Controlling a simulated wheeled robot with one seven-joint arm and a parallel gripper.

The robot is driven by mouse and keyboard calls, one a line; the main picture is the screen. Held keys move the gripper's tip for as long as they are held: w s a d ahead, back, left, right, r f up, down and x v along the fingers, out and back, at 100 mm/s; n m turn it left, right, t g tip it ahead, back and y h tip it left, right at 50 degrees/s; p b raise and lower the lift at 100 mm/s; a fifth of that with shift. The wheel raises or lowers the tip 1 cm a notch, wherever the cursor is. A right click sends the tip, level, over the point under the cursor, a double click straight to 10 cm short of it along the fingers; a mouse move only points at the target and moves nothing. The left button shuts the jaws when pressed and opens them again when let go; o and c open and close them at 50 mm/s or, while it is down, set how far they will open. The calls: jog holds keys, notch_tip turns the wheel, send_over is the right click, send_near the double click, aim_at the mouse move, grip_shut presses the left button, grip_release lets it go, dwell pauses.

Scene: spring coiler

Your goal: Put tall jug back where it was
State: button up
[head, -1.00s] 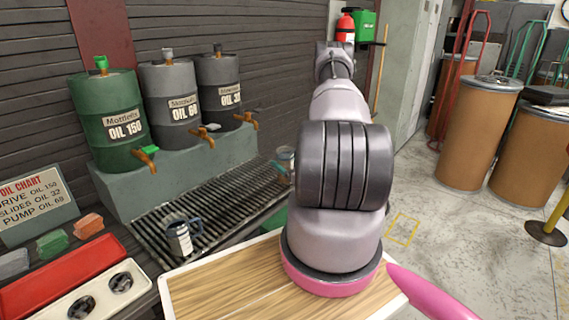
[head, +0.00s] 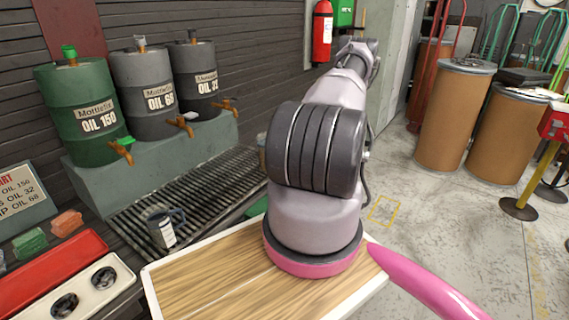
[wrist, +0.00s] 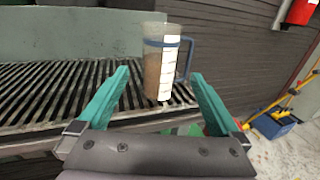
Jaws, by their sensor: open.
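A tall jug (wrist: 163,62) with a blue band, a blue handle on its right, a white scale strip and brownish contents stands upright on the slatted grate in the wrist view. My gripper (wrist: 159,74) is open, its green fingers to the left and right of the jug in the picture. A gap shows on the left; whether the right finger touches the handle I cannot tell. In the head view my arm hides the gripper and nearly all of this jug. Another jug (head: 161,229), grey with a dark handle and white label, stands on the grate's near part.
The slatted grate (head: 195,178) runs below a ledge with the green drum (head: 83,115) and two grey drums. A red tray (head: 55,268) and coloured blocks lie at left. Open floor, brown barrels and a yellow post (head: 527,190) are at right.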

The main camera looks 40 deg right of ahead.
jog(key=w+a+r+n+g+y, duration=0.1)
jog(key=w+a+r+n+y, duration=0.1)
jog(key=a+r+n+y, duration=0.4)
jog(key=w+a+r+n+g+y, duration=0.1)
jog(key=a+r+n+y, duration=0.1)
jog(key=r+y, duration=0.35)
jog(key=s+a+r+n+g+y, duration=0.1)
jog(key=s+a+r+n+g, duration=0.3)
jog(key=a+r+n+g, duration=0.35)
jog(key=s+a+r+n+g+y, duration=0.1)
jog(key=s+a+r+n+g, duration=0.3)
jog(key=a+r+n+g, duration=0.4)
jog(key=s+r+n+t+h, duration=0.3)
jog(key=s+r+n+h, duration=0.1)
jog(key=r+h, duration=0.2)
jog(key=s+r+n+t+h, duration=0.3)
jog(key=r+h, duration=0.3)
jog(key=r, duration=0.3)
jog(key=shift+s+a+r+n+t, duration=0.2)
jog(key=shift+s+n+t, duration=0.2)
jog(key=shift+s, duration=0.4)
